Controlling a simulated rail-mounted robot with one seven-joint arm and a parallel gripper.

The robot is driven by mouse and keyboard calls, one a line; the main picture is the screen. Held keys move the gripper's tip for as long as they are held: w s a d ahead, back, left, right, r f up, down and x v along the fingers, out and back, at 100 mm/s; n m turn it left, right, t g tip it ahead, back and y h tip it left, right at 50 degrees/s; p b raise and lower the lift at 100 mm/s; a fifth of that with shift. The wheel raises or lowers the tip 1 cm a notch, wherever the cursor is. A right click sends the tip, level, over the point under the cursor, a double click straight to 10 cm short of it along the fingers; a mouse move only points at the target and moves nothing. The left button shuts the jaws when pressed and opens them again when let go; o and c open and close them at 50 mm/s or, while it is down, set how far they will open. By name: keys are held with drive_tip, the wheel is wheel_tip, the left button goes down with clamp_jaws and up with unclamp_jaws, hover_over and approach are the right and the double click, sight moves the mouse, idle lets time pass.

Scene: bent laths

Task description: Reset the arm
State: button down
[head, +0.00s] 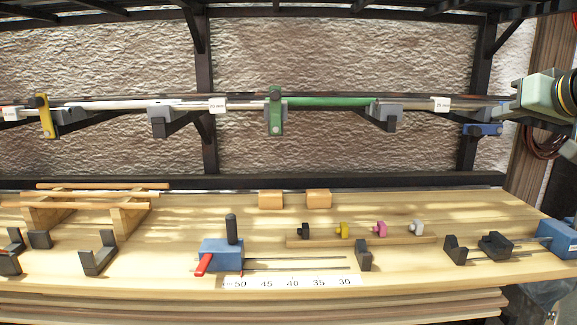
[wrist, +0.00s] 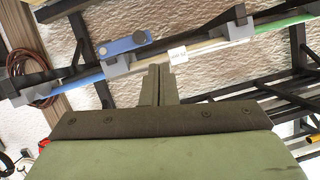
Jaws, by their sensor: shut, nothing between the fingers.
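My gripper (wrist: 158,72) shows in the wrist view with its two dark fingers together and nothing between them. Its green-grey body fills the bottom of that view. In the head view my gripper (head: 506,112) is at the far right, at the height of the rack's row of laths. The fingers appear close to the lath row beside a white label (wrist: 178,55) and a blue clip (wrist: 126,44). I cannot tell the exact gap. The blue clip also shows in the head view (head: 484,129), below the gripper.
A green clip (head: 275,112), a yellow clip (head: 46,115) and grey brackets (head: 384,115) line the rack. The workbench (head: 400,270) below holds a blue clamp (head: 222,252), a peg strip (head: 360,241), wooden blocks (head: 271,199) and a wooden rack (head: 128,219). A coiled cable (wrist: 32,75) hangs nearby.

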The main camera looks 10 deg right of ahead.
drive_tip(key=a+f+g+y+p, duration=0.2)
drive_tip(key=a+f+g+p, duration=0.25)
drive_tip(key=a+f, duration=0.4)
drive_tip(key=a+f+g+y+p, duration=0.1)
drive_tip(key=a+f+g+p, duration=0.35)
drive_tip(key=a, duration=0.75)
drive_tip(key=s+a+f+n+g+h+p, duration=0.1)
drive_tip(key=s+a+f+g+p, duration=0.1)
drive_tip(key=s+a+f+p, duration=0.3)
drive_tip(key=s+a+f+n+g+h+p, duration=0.1)
drive_tip(key=s+a+f+p, duration=0.4)
drive_tip(key=s, duration=0.8)
wheel_tip(320, 180, down, 2)
drive_tip(key=shift+a+f+n+g+h, duration=0.1)
drive_tip(key=shift+a+n+g+h, duration=0.2)
drive_tip(key=shift+a+n+g, duration=0.45)
drive_tip(key=shift+w+a, duration=0.1)
